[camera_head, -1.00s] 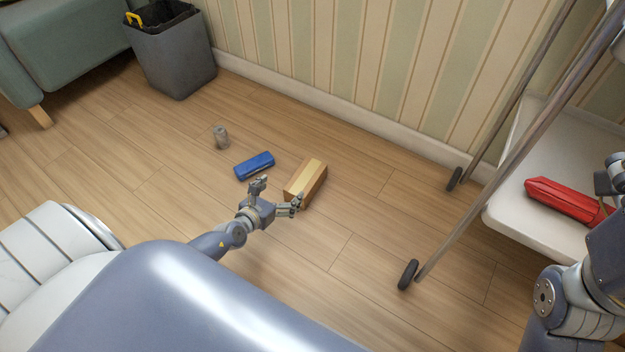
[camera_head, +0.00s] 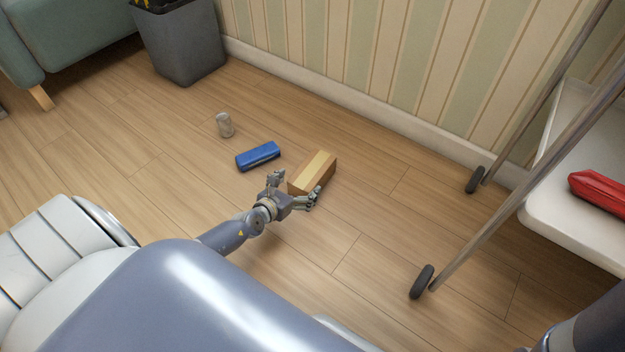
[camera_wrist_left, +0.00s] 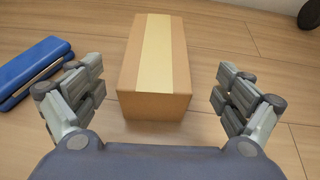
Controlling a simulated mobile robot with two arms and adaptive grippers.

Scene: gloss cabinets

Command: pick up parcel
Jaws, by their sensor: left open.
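The parcel is a brown cardboard box (camera_head: 313,173) with a pale tape strip along its top, lying on the wooden floor. In the left wrist view the parcel (camera_wrist_left: 155,65) lies ahead, between the lines of the two fingers. My left gripper (camera_head: 296,186) is open, its fingers spread wide at the parcel's near end; it also shows in the left wrist view (camera_wrist_left: 157,100). No finger clearly touches the parcel. My right gripper is out of view; only part of my right arm shows at the lower right corner.
A blue case (camera_head: 258,156) lies left of the parcel, close to the left finger. A grey can (camera_head: 225,125) stands beyond it. A bin (camera_head: 182,45) stands by the striped wall. A wheeled cart (camera_head: 560,215) holding a red item (camera_head: 600,190) is at right.

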